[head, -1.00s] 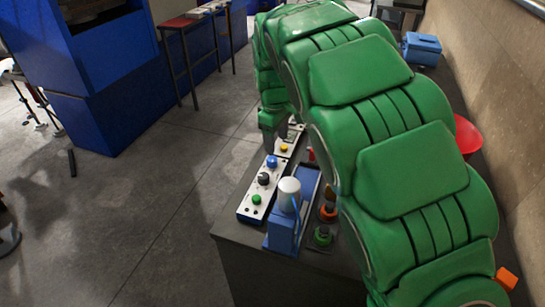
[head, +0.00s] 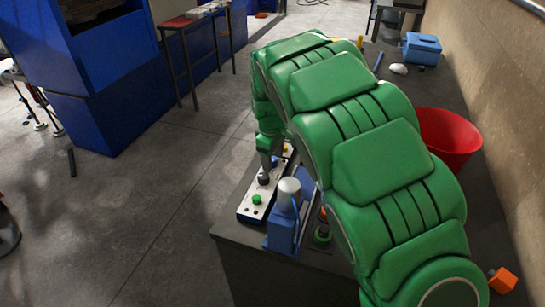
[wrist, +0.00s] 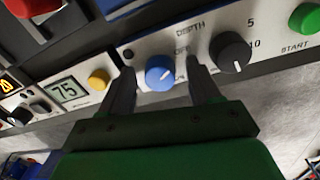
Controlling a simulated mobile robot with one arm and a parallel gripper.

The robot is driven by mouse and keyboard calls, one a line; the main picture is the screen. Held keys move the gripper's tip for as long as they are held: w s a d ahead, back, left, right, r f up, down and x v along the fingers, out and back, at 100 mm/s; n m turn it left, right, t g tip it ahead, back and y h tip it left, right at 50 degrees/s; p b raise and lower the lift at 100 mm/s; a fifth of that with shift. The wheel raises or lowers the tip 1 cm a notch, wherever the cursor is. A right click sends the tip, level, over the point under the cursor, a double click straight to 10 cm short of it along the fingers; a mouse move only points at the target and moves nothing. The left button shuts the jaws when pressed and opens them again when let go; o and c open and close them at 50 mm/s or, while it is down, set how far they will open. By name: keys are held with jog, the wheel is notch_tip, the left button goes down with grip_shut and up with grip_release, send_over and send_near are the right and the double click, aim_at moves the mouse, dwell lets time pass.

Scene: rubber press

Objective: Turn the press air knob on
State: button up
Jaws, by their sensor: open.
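A blue knob (wrist: 160,73) with a white pointer line sits on the white control panel (wrist: 215,18). The word OFF is printed near its upper right. My gripper (wrist: 159,82) is open, with one finger on each side of the blue knob; I cannot tell if they touch it. A dark knob (wrist: 234,52) with a scale marked 5 and 10 and the word DEPTH is to the right. In the head view my gripper (head: 267,157) is over the panel (head: 246,212), and the blue knob (head: 274,161) is mostly hidden.
A green START button (wrist: 305,18) and a yellow button (wrist: 98,79) flank the knobs. A display (wrist: 67,91) reads 75. In the head view a blue device (head: 283,228) with a white top stands beside the panel. A red bin (head: 450,139) is on the bench.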

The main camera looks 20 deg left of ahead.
jog(key=c, duration=1)
jog(key=shift+m, duration=0.3)
jog(key=m, duration=0.3)
jog(key=shift+a+r+m, duration=0.1)
jog(key=shift+m, duration=0.3)
jog(key=m, duration=0.4)
jog(key=shift+m, duration=0.3)
jog(key=m, duration=0.4)
jog(key=shift+w+a+m+g, duration=0.1)
jog(key=shift+m+g, duration=0.2)
jog(key=shift+m, duration=1.8)
